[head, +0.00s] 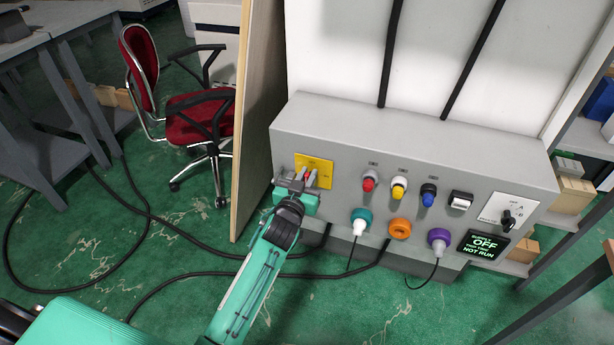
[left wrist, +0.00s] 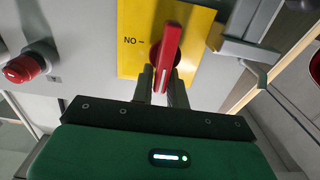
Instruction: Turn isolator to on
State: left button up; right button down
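The isolator is a yellow plate (head: 322,167) with a red handle (head: 306,174), at the left end of the grey sloped panel. In the left wrist view the handle (left wrist: 168,45) stands nearly upright, leaning slightly, and does not point to the "ON" mark, which appears inverted on the yellow plate (left wrist: 133,62). My left gripper (head: 298,183) is at the isolator. In the left wrist view its fingers (left wrist: 161,82) are close together on either side of the handle's near end and appear shut on it. My right gripper is not in view.
The panel (head: 335,130) also carries red, yellow and blue buttons, a selector knob (head: 507,219) and coloured plugs below. A display (head: 483,245) reads "OFF" and "NOT RUN". A grey bracket (left wrist: 245,48) sits beside the isolator. A wooden board (head: 257,110) stands close left; cables cross the floor.

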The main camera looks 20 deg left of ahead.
pick_arm(q)
grip_shut()
